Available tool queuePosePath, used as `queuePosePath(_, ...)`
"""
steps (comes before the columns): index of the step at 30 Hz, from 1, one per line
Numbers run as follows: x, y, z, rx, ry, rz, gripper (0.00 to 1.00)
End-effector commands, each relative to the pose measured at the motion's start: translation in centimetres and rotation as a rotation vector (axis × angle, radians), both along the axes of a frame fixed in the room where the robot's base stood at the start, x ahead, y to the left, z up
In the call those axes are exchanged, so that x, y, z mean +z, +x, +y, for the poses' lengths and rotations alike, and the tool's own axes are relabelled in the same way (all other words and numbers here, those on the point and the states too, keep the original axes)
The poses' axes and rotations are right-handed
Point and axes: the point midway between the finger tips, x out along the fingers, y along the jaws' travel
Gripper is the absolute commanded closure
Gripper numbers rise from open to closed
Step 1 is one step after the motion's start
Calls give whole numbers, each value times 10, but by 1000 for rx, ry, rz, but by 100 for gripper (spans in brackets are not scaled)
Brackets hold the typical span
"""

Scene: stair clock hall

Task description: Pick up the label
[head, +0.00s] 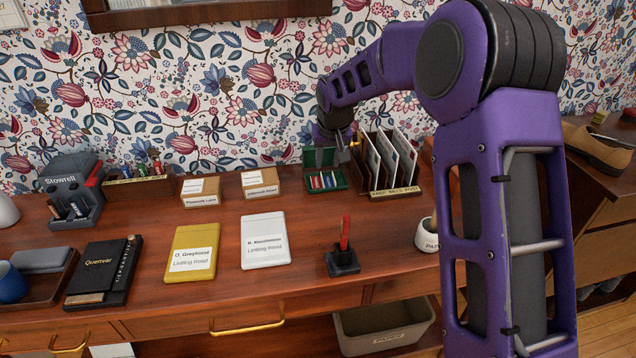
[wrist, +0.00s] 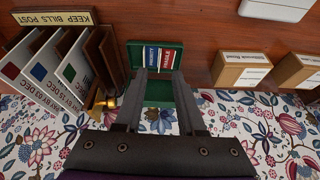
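A small open green box (wrist: 158,100) holds labels in its front part. In the wrist view I see a blue label (wrist: 151,56) and a red label reading FRAGILE (wrist: 168,58) side by side. In the head view the green box (head: 311,155) stands at the back of the desk, with small red, blue and white pieces inside. My gripper (wrist: 159,75) is open and empty above the box, its two fingers apart with the labels just beyond their tips. In the head view my gripper (head: 335,157) partly hides the box. I cannot tell whether the fingertips touch anything.
A wooden bill holder (head: 395,191) with upright cards stands close right of the box. Small cartons (head: 261,183) stand to its left. A dark stand with a red-handled stamp (head: 343,262) and a white pot (head: 427,236) are in front. The patterned wall is close behind.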

Motion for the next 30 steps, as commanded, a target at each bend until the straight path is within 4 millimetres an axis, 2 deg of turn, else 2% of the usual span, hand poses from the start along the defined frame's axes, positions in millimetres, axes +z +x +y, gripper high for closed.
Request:
queuePosePath(1, -13, 4, 1, 0, 0, 2, 61)
queuePosePath(3, -26, 10, 2, -1, 0, 3, 61)
queuePosePath(7, -45, 18, 4, -1, -1, 1, 61)
queuePosePath(14, -59, 24, 5, -1, -1, 0, 61)
queuePosePath(23, -97, 40, 11, -1, 0, 0, 61)
queuePosePath(30, -102, 43, 12, -1, 0, -1, 61)
